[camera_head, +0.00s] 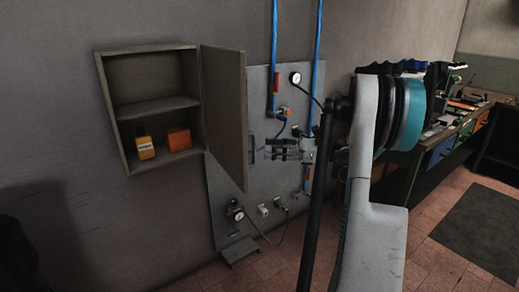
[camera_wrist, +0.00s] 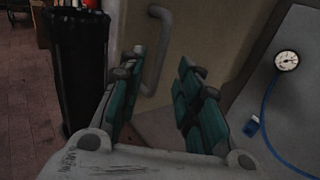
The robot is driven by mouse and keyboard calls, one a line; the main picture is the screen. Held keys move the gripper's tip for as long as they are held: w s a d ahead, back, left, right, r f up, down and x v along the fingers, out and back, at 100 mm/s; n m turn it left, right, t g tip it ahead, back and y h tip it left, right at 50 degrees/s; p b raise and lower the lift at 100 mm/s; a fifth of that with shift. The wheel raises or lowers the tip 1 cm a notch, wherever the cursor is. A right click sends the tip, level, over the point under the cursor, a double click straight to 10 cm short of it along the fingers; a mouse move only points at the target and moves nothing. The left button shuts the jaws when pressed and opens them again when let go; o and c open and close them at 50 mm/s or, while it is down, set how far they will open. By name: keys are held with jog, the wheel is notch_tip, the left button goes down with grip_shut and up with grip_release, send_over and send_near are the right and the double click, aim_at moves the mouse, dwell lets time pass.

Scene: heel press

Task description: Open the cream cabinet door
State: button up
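The cream cabinet (camera_head: 150,103) hangs on the wall at left in the head view. Its door (camera_head: 224,115) stands wide open, swung out to the right, showing the shelf and the inside. In the wrist view the door's outer face (camera_wrist: 205,35) fills the upper middle, with a grey curved bar handle (camera_wrist: 160,48) on it. My gripper (camera_wrist: 160,78) is open, its teal-padded fingers apart. The handle shows in the gap between the fingers, nearer the left one; I cannot tell whether they touch.
A yellow bottle (camera_head: 145,147) and an orange box (camera_head: 179,139) stand in the cabinet. A grey panel (camera_head: 228,213) with gauges and blue hoses is just right of the door. A dark cylinder (camera_wrist: 80,75) stands at left in the wrist view. A workbench (camera_head: 440,150) is at right.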

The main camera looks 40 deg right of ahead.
jog(key=shift+v, duration=2.75)
jog(key=shift+a, duration=0.1)
